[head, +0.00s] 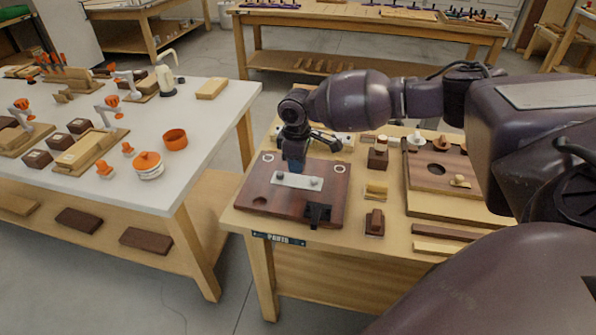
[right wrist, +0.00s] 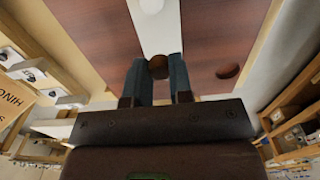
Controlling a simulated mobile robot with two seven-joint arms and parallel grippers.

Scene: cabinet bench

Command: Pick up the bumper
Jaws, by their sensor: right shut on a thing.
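The bumper (right wrist: 158,67) is a small round brown piece between my right fingertips in the right wrist view. My right gripper (right wrist: 158,78) is shut on it; the same gripper (head: 295,168) shows in the head view, pointing down over the dark wooden board (head: 275,208). In the head view the bumper is hidden by the fingers. A pale metal plate (head: 297,181) with small knobs lies on the board below the gripper. I cannot tell whether the bumper touches the plate or board. My left gripper is not in view.
A black latch (head: 318,212) sits at the board's front edge. Small wooden blocks (head: 375,190) and a wooden tray (head: 445,203) stand right of the board. A white table (head: 215,115) with orange-handled clamps stands to the left, across a gap.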

